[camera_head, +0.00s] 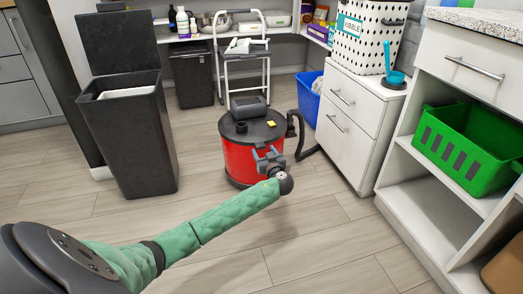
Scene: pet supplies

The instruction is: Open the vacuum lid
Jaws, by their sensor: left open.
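A red drum vacuum (240,160) with a dark lid (253,127) stands on the floor in the middle of the head view. A dark motor housing (249,107) sits on top of the lid, which rests on the drum. A black hose (309,150) leaves its right side. My left arm, in a green sleeve, comes in from the lower left. My left gripper (268,156) is open in front of the drum's front right side, pointing up toward the lid. I cannot tell whether it touches the drum. My right gripper is not in view.
A black bin (130,140) with its lid raised stands to the left. A white cabinet (340,140) and a shelf with a green crate (465,150) stand at the right. A blue bin (310,95) and a white step stool (243,60) are behind. The front floor is clear.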

